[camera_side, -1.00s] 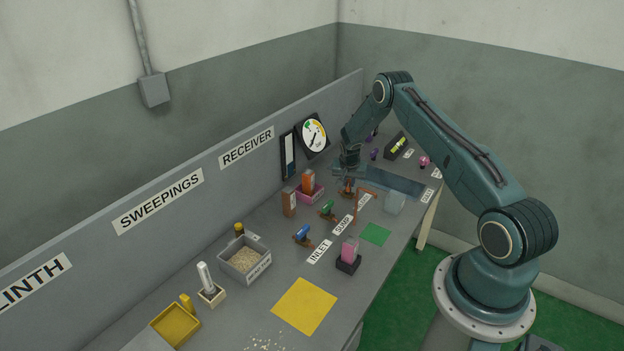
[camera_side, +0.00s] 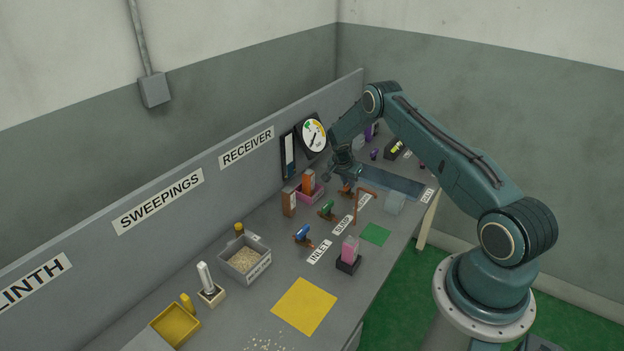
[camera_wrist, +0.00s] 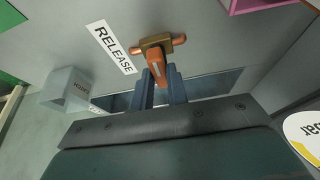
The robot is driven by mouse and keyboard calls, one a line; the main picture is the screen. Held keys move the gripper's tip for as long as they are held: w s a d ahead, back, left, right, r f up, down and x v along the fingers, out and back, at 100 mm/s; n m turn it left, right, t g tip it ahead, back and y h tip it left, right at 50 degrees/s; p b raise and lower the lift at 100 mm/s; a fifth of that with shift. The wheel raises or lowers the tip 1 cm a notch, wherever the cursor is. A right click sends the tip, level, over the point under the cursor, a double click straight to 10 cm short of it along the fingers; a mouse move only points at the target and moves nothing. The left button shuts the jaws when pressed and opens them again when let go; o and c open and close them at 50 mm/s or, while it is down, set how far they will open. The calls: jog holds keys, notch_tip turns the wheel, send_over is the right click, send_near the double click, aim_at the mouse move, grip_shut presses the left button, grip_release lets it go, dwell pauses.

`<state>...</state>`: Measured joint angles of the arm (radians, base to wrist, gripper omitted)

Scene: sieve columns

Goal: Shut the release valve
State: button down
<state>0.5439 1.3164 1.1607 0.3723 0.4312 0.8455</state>
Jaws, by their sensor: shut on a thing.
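The release valve (camera_wrist: 150,44) shows in the wrist view as a brass body with copper pipe stubs and an orange handle (camera_wrist: 158,66). The handle lies roughly across the line of the stubs. The RELEASE label (camera_wrist: 112,48) lies left of the valve. In the side view the release valve (camera_side: 346,191) is small and partly hidden under my gripper (camera_side: 347,179).
A green-handled valve (camera_side: 327,208) and a blue-handled valve (camera_side: 303,234) stand nearer the camera. A copper pipe arch (camera_side: 366,190) stands just right of the release valve. The gauge (camera_side: 313,136) stands behind.

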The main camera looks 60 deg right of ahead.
jog(key=c, duration=1.4)
grip_release()
jog(key=shift+r, duration=0.1)
jog(key=shift+v, duration=6.8)
jog(key=shift+a, duration=0.15)
